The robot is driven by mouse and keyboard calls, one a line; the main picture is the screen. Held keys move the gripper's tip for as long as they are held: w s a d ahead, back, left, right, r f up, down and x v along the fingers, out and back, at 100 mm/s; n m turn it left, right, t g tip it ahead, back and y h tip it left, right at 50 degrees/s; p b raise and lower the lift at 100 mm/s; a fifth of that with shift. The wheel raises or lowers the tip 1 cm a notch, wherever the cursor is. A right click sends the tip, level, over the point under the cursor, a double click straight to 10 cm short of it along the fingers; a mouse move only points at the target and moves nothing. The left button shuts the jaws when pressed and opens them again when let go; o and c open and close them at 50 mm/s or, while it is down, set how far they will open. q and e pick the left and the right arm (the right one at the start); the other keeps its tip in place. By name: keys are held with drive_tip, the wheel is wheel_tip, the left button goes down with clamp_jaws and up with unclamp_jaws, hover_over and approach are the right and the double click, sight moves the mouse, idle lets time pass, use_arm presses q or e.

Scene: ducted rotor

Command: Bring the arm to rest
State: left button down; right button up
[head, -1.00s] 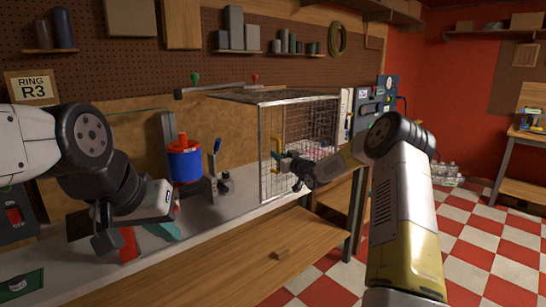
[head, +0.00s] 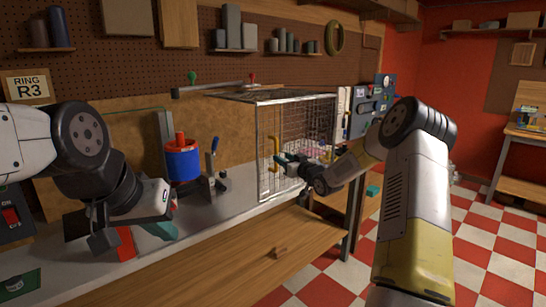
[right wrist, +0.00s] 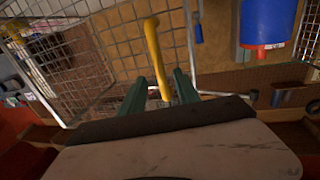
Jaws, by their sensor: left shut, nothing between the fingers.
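My right gripper (head: 283,159) is at the front of the wire cage (head: 262,190), close to its upright yellow handle (head: 276,147). In the right wrist view, its two green fingers (right wrist: 160,88) stand apart, and the yellow handle (right wrist: 155,50) shows between and beyond them with room on either side. I cannot tell whether a finger touches the handle. My left gripper (head: 103,243) hangs low over the left part of the bench, shut and empty. Its fingertips are hard to make out.
A blue and red cylinder (head: 183,163) on a stand and a clamp (head: 211,170) stand on the bench (head: 225,207) between my arms. A red piece (head: 125,243) lies close to my left gripper. A control panel (head: 372,108) stands right of the cage. The checkered floor at right is clear.

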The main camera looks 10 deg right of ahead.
drive_tip(key=shift+v, duration=1)
drive_tip(key=s+d+r+m+g+h, duration=0.1)
drive_tip(key=s+r+g+h, duration=0.3)
drive_tip(key=s, duration=0.8)
drive_tip(key=s+r+m+g+h, duration=0.1)
drive_tip(key=s+r+g+h, duration=0.15)
drive_tip(key=s+r, duration=0.6)
drive_tip(key=s+a+f+m+g, duration=0.1)
drive_tip(key=s+f+g, duration=0.1)
drive_tip(key=s, duration=1.2)
drive_tip(key=s+a+f+m+g+y, duration=0.1)
drive_tip(key=s+f, duration=0.3)
drive_tip(key=s, duration=1)
drive_tip(key=shift+g, duration=0.35)
